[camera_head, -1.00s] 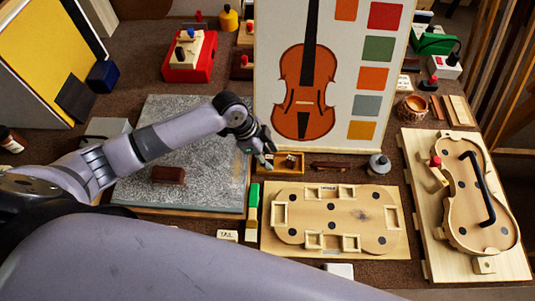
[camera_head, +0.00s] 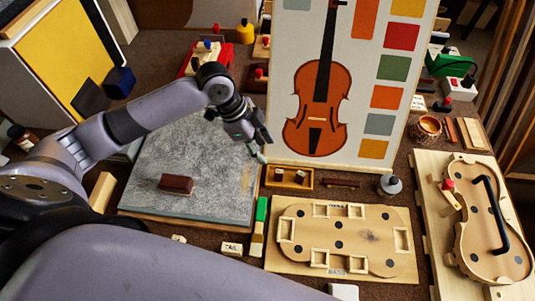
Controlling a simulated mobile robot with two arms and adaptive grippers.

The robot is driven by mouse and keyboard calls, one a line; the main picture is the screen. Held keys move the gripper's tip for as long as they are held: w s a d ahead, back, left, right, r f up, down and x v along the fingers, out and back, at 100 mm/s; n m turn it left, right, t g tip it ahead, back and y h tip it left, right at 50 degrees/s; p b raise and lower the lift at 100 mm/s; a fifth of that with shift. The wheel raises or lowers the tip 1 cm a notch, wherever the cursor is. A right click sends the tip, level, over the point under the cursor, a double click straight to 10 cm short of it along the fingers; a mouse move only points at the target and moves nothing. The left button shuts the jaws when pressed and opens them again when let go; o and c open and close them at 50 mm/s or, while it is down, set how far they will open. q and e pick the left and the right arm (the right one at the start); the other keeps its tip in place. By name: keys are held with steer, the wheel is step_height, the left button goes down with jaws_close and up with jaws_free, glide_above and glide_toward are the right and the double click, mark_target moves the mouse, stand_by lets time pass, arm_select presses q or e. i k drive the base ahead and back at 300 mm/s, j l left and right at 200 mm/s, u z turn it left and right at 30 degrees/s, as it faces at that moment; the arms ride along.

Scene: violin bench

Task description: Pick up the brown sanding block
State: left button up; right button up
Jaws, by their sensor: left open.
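The brown sanding block (camera_head: 177,184) is a small dark reddish-brown block lying on the grey speckled slab (camera_head: 150,208), left of centre. My left gripper (camera_head: 261,153) is above the far right part of the slab, beside the lower left edge of the violin chart. It is to the right of the block and farther back, clearly apart from it. It is open, and I see nothing held in it. Its fingers show small and mostly side-on. My right gripper is out of view.
A wooden tray (camera_head: 302,184) with small dark blocks stands right of the slab. A violin chart (camera_head: 283,80) stands upright behind it. A wooden violin form board (camera_head: 292,271) lies at front right.

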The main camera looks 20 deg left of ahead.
mark_target(172, 184)
steer(key=k, duration=2)
